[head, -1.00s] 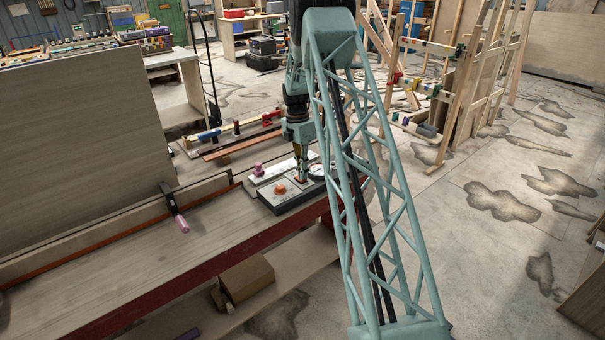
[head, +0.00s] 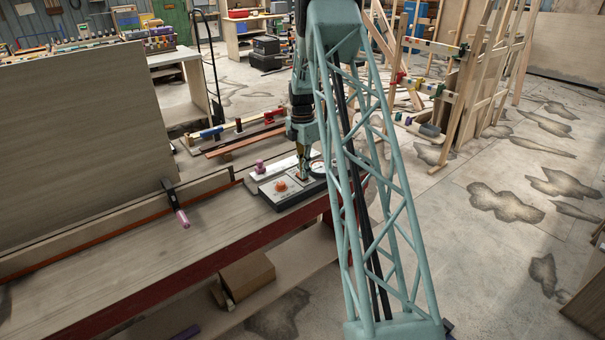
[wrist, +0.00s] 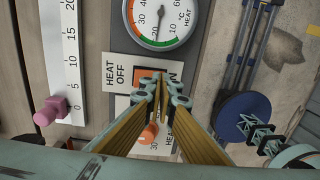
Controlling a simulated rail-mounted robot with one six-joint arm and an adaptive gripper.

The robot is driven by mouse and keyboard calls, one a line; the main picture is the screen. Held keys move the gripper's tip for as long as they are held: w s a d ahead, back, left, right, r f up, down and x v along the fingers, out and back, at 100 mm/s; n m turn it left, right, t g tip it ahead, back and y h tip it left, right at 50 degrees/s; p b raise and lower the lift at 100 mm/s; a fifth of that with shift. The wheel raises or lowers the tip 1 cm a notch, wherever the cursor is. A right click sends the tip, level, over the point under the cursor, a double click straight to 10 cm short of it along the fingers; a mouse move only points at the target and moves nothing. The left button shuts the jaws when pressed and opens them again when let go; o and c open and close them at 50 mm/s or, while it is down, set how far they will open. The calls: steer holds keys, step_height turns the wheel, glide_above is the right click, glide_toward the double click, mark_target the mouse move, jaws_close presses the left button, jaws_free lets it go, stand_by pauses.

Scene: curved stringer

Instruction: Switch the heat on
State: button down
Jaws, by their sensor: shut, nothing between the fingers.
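The heater control box (head: 282,203) sits at the bench's far right end, with an orange knob (head: 281,185) on its left part. In the wrist view, a heat switch with an orange face (wrist: 146,72) sits between the "HEAT OFF" label (wrist: 117,72) and a partly covered "ON" label (wrist: 176,70). My gripper (wrist: 158,80) is shut and empty, its tips over the right part of the switch and the "ON" side. They hide part of the switch, so I cannot tell its position or whether they touch it. In the head view, my gripper (head: 303,176) points down at the box.
A round dial gauge (wrist: 160,18) lies just above the switch, and the orange knob (wrist: 149,132) just below, partly behind my fingers. A white scale with a pink knob (wrist: 52,110) lies left. A clamp (head: 174,203) stands on the bench.

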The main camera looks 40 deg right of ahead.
steer(key=shift+w, duration=0.25)
steer(key=shift+w+r, duration=0.25)
steer(key=shift+w, duration=0.25)
stand_by(0.3)
step_height(320, 180, up, 14)
steer(key=s+p, duration=0.1)
steer(key=p, duration=0.1)
steer(key=shift+s, duration=0.3)
stand_by(0.3)
stand_by(0.5)
